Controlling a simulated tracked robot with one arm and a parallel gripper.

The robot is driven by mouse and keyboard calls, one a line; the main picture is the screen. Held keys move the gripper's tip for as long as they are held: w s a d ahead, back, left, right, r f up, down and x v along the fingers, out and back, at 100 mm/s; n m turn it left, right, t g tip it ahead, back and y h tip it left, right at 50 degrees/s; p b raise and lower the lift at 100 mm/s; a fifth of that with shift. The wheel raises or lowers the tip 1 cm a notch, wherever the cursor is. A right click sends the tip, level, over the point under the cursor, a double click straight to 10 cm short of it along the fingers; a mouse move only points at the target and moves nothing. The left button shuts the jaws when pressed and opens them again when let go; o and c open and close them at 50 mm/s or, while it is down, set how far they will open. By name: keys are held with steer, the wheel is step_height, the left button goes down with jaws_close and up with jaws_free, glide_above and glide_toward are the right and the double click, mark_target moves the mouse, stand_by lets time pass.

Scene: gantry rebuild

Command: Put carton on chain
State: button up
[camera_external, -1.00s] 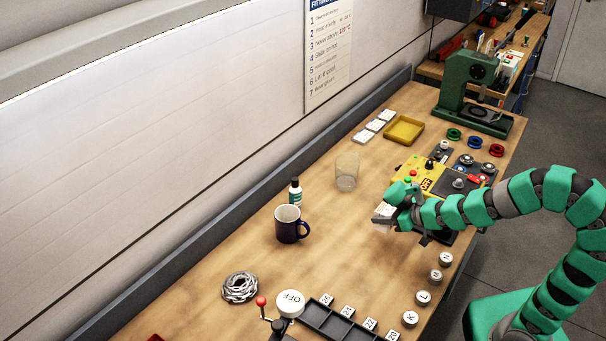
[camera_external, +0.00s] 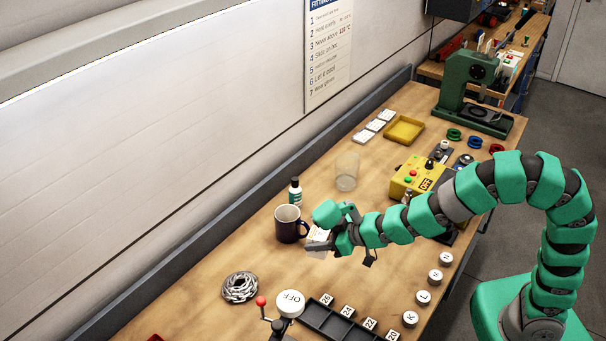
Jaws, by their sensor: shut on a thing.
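The carton (camera_external: 317,236) is a small white box, partly hidden by my gripper's jaws. My gripper (camera_external: 324,239) is shut on it, just right of the dark mug, over the middle of the bench. I cannot tell exactly how high it is above the wood. The chain (camera_external: 240,287) is a coiled grey heap on the bench, at the lower left of the carton and apart from it.
The dark mug (camera_external: 290,224) stands close left of my gripper, with a small bottle (camera_external: 295,191) behind it. A glass (camera_external: 347,171) stands farther back. A lever with a red knob (camera_external: 261,301) and a black tray (camera_external: 335,325) lie right of the chain. Bare wood lies between mug and chain.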

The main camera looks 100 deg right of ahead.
steer(key=w+a+n+y+p, duration=0.1)
steer(key=w+a+p, duration=0.1)
steer(key=w+a, duration=0.5)
steer(key=p, duration=0.1)
glide_above(238, 278)
steer(key=shift+s+f+t, duration=0.15)
steer(key=shift+f+t, duration=0.15)
steer(key=shift+f, duration=1.8)
steer(key=shift+f, duration=0.15)
steer(key=o, duration=1.1)
steer(key=shift+c, duration=0.2)
